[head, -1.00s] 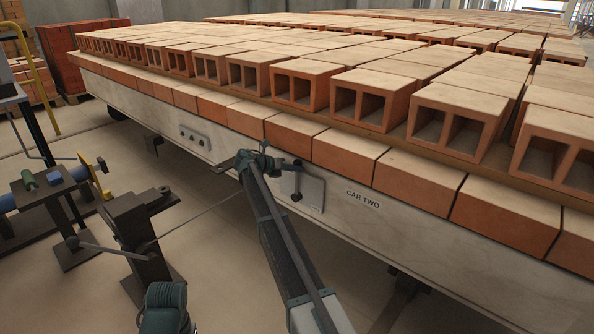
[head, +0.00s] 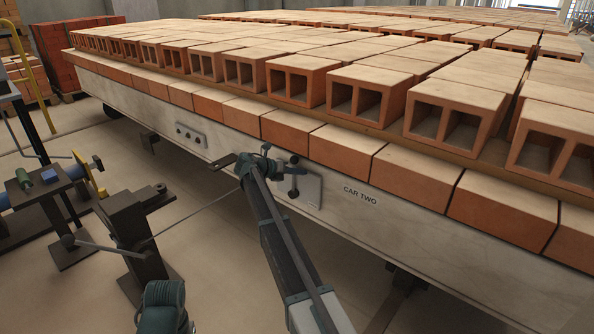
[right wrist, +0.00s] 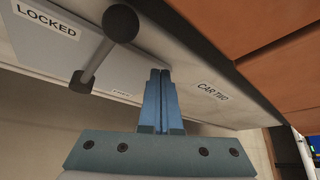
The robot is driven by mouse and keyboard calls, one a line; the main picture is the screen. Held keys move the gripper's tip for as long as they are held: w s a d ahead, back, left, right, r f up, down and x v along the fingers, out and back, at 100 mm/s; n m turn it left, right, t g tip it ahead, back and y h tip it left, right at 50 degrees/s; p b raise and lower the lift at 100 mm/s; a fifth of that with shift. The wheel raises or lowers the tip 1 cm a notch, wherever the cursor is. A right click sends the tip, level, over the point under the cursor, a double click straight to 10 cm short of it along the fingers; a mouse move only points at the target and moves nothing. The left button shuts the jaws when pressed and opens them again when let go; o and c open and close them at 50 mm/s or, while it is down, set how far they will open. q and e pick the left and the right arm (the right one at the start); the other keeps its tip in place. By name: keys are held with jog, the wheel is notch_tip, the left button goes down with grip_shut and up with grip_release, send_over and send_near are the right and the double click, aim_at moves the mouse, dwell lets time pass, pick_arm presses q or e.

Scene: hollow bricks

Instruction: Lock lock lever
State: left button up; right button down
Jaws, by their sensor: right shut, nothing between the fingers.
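The lock lever (head: 293,176) is on a pale plate (head: 312,190) on the side of the car. In the right wrist view the lever (right wrist: 98,55) is a grey rod with a dark ball knob. Its knob is up and right of its pivot, beside a LOCKED label (right wrist: 47,20). A second label (right wrist: 122,88) below is too faint to read. My right gripper (head: 262,152) is just left of the lever in the head view. In the right wrist view its blue fingers (right wrist: 160,72) are shut and empty, right of the lever and apart from it.
The car side (head: 400,205), marked CAR TWO, carries rows of hollow bricks (head: 300,75) above a course of solid blocks (head: 395,165). A dark metal stand (head: 130,225) and a bench device (head: 50,185) are at the left. Floor shows between stand and car.

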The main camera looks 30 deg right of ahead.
jog(key=a+r+p, duration=0.1)
jog(key=a, duration=0.8)
jog(key=shift+w+a, duration=0.25)
jog(key=shift+a, duration=0.1)
jog(key=s+a+f+m+y+p, duration=0.1)
jog(key=s+a+m+y+p, duration=0.25)
jog(key=s+a+m, duration=0.8)
jog(key=s+a+f+m+g+y+p, duration=0.1)
jog(key=s+a+f+m+y+p, duration=0.2)
jog(key=s+a, duration=0.95)
jog(key=s+a+m+y+p, duration=0.3)
jog(key=s+a+m+y, duration=0.4)
jog(key=s, duration=1.2)
notch_tip(320, 180, up, 38)
jog(key=w+d+m+h+p, duration=0.1)
jog(key=p, duration=3.6)
jog(key=shift+w+d+h, duration=0.15)
jog(key=shift+w+h, duration=0.2)
jog(key=shift+w, duration=0.05)
